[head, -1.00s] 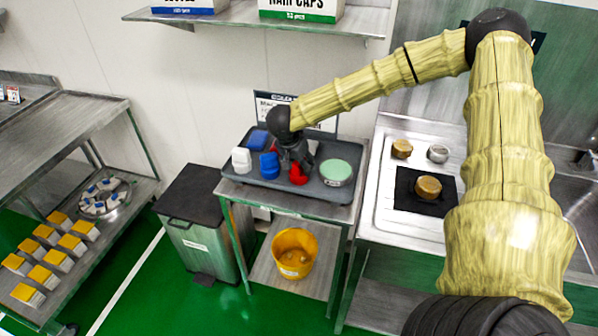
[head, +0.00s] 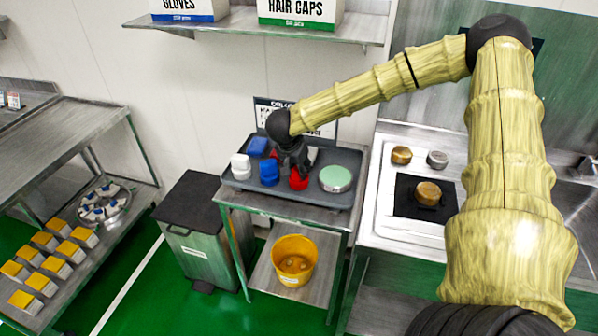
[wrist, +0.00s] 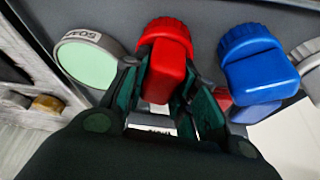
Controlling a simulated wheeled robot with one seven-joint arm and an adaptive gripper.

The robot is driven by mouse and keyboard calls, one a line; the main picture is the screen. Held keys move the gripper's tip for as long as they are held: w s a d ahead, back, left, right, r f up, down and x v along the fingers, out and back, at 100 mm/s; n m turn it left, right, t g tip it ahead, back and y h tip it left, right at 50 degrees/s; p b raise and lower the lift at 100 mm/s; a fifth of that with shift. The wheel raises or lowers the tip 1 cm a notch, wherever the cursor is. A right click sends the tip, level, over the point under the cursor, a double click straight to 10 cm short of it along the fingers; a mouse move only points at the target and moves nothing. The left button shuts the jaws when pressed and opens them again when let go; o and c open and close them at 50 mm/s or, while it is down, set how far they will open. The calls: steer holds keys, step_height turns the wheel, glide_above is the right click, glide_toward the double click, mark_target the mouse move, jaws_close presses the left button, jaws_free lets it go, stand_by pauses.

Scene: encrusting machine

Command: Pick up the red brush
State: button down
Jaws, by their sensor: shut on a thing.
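The red brush (wrist: 165,62) is between the two fingers of my gripper (wrist: 165,95) in the wrist view. My gripper is shut on it. In the head view the red brush (head: 298,180) shows just below my dark gripper (head: 293,162), over the grey tray (head: 325,204). I cannot tell whether the brush still touches the tray. Part of the brush is hidden by the fingers.
A blue brush (head: 268,172) and a white brush (head: 240,166) stand left of the red one. A round green-topped tin (head: 336,178) is close on its right. A dark blue item (head: 257,146) lies behind. A yellow bucket (head: 293,262) sits on the lower shelf.

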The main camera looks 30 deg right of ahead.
steer(key=shift+r+b, duration=0.6)
steer(key=shift+r, duration=0.9)
steer(key=s+a+r+b, duration=0.1)
steer(key=s+a+b, duration=0.2)
steer(key=s+a, duration=0.6)
steer(key=s, duration=0.4)
steer(key=shift+r+b, duration=0.2)
steer(key=shift+b, duration=0.2)
steer(key=shift+s, duration=0.1)
